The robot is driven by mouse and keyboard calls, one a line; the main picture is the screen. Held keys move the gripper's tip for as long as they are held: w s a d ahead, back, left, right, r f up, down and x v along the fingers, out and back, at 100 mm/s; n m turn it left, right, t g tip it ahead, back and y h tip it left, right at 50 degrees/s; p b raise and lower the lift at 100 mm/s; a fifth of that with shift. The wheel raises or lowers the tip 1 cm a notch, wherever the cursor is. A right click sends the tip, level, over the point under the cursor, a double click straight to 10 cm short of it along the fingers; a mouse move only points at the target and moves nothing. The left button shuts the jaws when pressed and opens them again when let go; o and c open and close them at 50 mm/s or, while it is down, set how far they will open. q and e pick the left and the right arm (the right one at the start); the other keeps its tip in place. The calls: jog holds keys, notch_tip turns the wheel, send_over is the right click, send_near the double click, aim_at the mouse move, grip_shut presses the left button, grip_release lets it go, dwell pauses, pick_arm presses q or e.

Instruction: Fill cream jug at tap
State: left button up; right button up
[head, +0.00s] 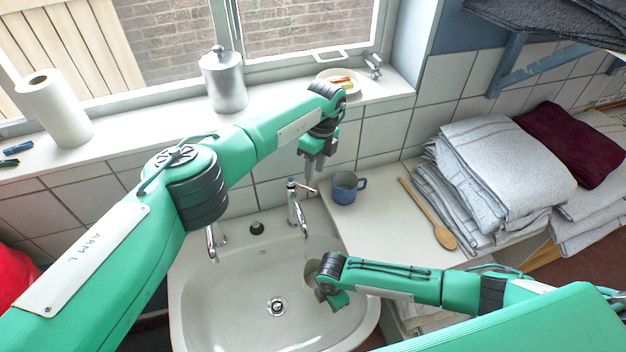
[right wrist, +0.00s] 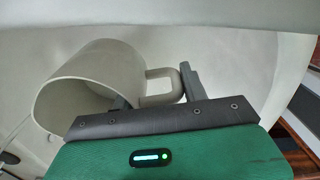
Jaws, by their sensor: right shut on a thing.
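The cream jug (right wrist: 95,85) fills the left of the right wrist view, its open mouth toward the left. My right gripper (right wrist: 155,92) is shut on its handle. In the head view the jug (head: 311,273) is mostly hidden behind my right gripper (head: 327,283), over the right side of the basin and below the right tap. The right chrome tap (head: 298,212) has a blue mark on top. My left gripper (head: 309,172) points down just above and beside this tap's top; the gap between its fingers is unclear. I see no water running.
The white basin (head: 210,305) has a second tap (head: 213,241) at left. A blue mug (head: 345,188) and a wooden spoon (head: 430,215) lie on the right counter, beside folded towels (head: 500,165). A metal canister (head: 224,80) and paper roll (head: 55,108) stand on the sill.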

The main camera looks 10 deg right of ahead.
pick_arm(q)
jog(key=r, duration=0.4)
jog(key=d+r, duration=0.1)
jog(key=shift+w+r, duration=0.35)
jog(key=shift+r, duration=0.05)
